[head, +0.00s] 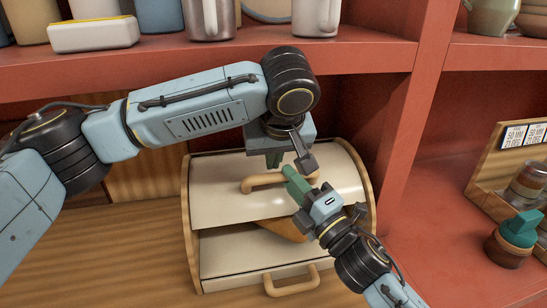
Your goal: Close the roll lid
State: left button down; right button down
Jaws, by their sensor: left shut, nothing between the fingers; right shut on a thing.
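The bread box (187,225) has wooden side panels and a cream roll lid (225,198). The lid is partly down, with a gap between its lower edge and the cream front panel (235,270). Its wooden handle (262,181) is on the curved front. My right gripper (294,181) comes from the lower right, its green fingers shut on the right part of this handle and hiding it. My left gripper (273,159) is shut and empty just above the handle. Something brown (280,230) shows inside the gap, partly hidden by my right gripper.
A second wooden handle (292,282) is on the lower front panel. A red shelf (365,57) above holds metal mugs (208,18) and a white box (93,34). At right are a pot with a teal top (510,240) and a wooden rack (490,170). The wooden counter (130,260) is clear at left.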

pick_arm(q)
jog(key=shift+s+d+f, duration=0.2)
jog(key=shift+s, duration=0.2)
jog(key=shift+s+d+f, duration=0.2)
jog(key=shift+s, duration=0.2)
pick_arm(e)
jog(key=shift+d, duration=0.1)
jog(key=c, duration=1.7)
grip_release()
jog(key=shift+r, duration=0.1)
pick_arm(q)
jog(key=shift+a, duration=0.15)
pick_arm(e)
jog(key=o, duration=0.4)
pick_arm(q)
jog(key=shift+w, duration=0.15)
jog(key=shift+r, duration=0.1)
pick_arm(e)
jog(key=shift+s, duration=0.1)
